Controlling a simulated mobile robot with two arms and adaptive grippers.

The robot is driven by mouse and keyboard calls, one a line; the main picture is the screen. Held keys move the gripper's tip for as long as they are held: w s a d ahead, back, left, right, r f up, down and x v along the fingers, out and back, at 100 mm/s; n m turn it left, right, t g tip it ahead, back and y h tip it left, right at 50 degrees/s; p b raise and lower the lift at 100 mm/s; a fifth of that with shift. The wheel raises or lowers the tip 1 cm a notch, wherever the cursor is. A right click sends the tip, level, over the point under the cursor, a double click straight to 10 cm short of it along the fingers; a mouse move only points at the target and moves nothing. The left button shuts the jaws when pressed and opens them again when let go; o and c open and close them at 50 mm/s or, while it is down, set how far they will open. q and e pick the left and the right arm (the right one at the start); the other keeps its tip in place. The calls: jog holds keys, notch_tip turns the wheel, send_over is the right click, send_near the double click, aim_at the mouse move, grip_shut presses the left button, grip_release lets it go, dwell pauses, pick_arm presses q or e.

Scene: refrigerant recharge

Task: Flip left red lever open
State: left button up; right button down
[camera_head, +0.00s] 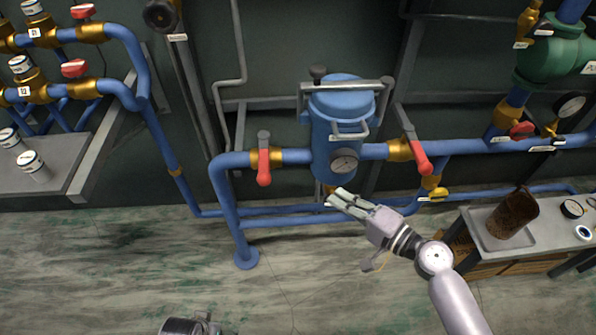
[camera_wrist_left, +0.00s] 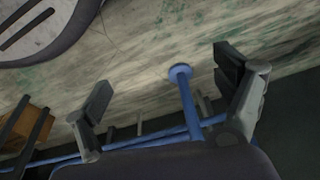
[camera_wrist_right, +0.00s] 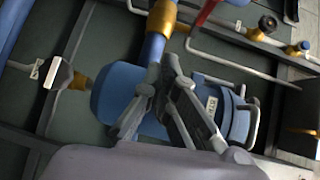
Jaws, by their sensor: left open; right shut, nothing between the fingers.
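The left red lever (camera_head: 264,168) sits on a brass valve on the blue pipe, left of the blue tank (camera_head: 342,125). It points down, across the pipe. The right red lever (camera_head: 417,153) is right of the tank and slants down. My right gripper (camera_head: 335,198) is shut and empty, just below the tank and to the right of the left lever, apart from it. Its closed fingers (camera_wrist_right: 165,75) show before the tank in the right wrist view. My left gripper (camera_wrist_left: 165,95) is open and empty in its wrist view, with floor and a blue pipe foot beyond.
Low blue pipes (camera_head: 320,219) run along the wall below the tank. A grey bench (camera_head: 525,232) with a rusty brown cylinder (camera_head: 512,212) stands at right. A grey shelf (camera_head: 75,165) is at left. The floor in front is mostly clear.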

pick_arm(q)
jog(key=shift+w+d+r, duration=0.3)
jog(key=shift+w+r, duration=0.1)
jog(key=shift+r, duration=0.2)
pick_arm(e)
jog(key=shift+y, duration=0.8)
jog(key=r, duration=0.4)
jog(key=shift+s+a+r, duration=0.1)
jog(key=shift+a, duration=0.15)
jog(key=p, duration=0.2)
send_near(264, 155)
jog(key=w+f, duration=0.1)
jog(key=w, duration=0.3)
pick_arm(q)
notch_tip(264, 155, down, 8)
jog(key=s, duration=0.2)
jog(key=shift+s+a+r, duration=0.15)
jog(key=shift+s+r, duration=0.05)
jog(key=shift+s, duration=0.2)
pick_arm(e)
jog(key=shift+s+a+f, duration=0.1)
jog(key=shift+a+f, duration=0.05)
jog(key=shift+a, duration=0.4)
jog(key=shift+s+a+f, duration=0.1)
jog(key=shift+a+f, duration=0.05)
jog(key=shift+a, duration=0.4)
